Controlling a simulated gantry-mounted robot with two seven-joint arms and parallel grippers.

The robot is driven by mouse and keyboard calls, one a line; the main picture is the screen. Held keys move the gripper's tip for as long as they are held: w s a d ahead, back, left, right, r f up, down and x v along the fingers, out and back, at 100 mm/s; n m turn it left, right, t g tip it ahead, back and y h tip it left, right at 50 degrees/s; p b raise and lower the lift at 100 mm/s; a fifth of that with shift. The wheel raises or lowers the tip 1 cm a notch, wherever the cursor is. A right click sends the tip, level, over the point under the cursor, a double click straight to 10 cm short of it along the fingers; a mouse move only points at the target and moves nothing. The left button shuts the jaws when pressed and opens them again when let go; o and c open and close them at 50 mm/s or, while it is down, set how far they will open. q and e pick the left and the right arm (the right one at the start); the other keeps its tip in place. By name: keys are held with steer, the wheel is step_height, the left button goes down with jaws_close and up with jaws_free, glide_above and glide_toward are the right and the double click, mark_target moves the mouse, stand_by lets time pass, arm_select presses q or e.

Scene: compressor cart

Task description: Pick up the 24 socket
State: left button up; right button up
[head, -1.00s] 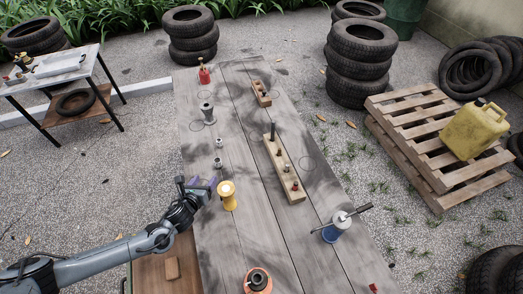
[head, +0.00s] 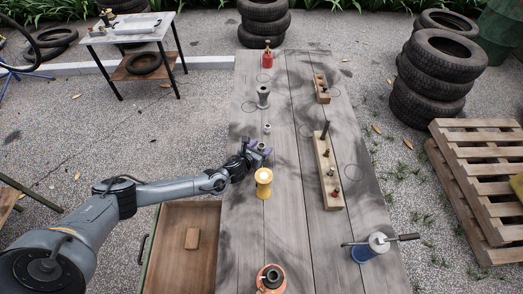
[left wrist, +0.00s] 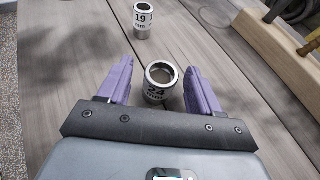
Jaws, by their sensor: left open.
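The 24 socket (left wrist: 160,84) is a short silver socket with a dark band marked 24, standing on the table in the left wrist view. My left gripper (left wrist: 160,70) is open, with one purple finger on each side of the socket; I cannot tell whether either touches it. In the head view my left gripper (head: 259,149) is low over the table's left part, and the socket there is partly hidden by it. A socket marked 19 (left wrist: 142,20) stands just beyond; it also shows in the head view (head: 267,128). My right gripper is not in view.
A yellow flared object (head: 263,180) stands close on the near side of the gripper. A wooden holder (head: 324,180) with several pieces lies to the right. A grey flared object (head: 263,97) stands farther back. A blue container (head: 368,250) is at front right.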

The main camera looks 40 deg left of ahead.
arm_select(q)
steer(key=shift+x, duration=1.25)
steer(key=shift+r, duration=0.1)
steer(key=c, duration=1.1)
